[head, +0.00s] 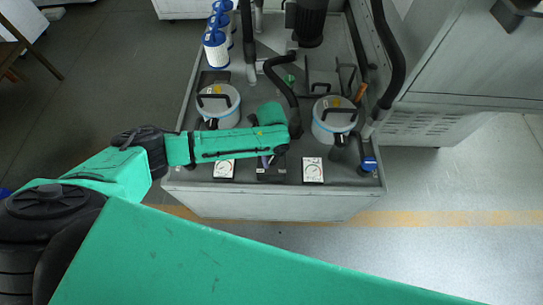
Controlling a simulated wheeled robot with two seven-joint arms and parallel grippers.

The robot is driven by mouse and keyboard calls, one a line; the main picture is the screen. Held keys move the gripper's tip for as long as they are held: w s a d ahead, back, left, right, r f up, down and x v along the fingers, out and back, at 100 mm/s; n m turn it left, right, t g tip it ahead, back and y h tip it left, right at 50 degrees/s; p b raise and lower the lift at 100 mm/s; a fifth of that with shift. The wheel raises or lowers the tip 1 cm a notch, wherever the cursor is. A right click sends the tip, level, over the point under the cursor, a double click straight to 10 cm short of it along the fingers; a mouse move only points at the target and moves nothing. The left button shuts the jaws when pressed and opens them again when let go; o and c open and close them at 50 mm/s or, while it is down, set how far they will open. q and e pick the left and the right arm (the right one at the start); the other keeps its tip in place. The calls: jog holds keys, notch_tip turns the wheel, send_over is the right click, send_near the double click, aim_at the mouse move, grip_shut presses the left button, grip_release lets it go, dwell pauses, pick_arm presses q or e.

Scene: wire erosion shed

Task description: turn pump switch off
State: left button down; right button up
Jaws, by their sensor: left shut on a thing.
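My left arm reaches in from the left over the machine top, and its green links cover part of it. My left gripper (267,162) is at the front edge, mostly hidden under the wrist, at a small dark panel (271,174) between two white dial plates. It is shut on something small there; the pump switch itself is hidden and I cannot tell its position. The left dial plate (224,169) and right dial plate (313,170) show plainly. My right gripper is not in view.
Two round canisters with black handles, a left one (218,101) and a right one (334,118), stand on the grey machine top (205,180). Blue-and-white filters (216,48) stand at back left. A black hose (386,60) and a blue knob (369,164) are at the right. Floor in front is clear.

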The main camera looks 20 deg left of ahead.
aim_at(272, 160)
pick_arm(q)
jog(key=shift+c, duration=1.3)
grip_release()
jog(key=shift+r, duration=0.1)
notch_tip(272, 160, up, 14)
jog(key=shift+r, duration=0.25)
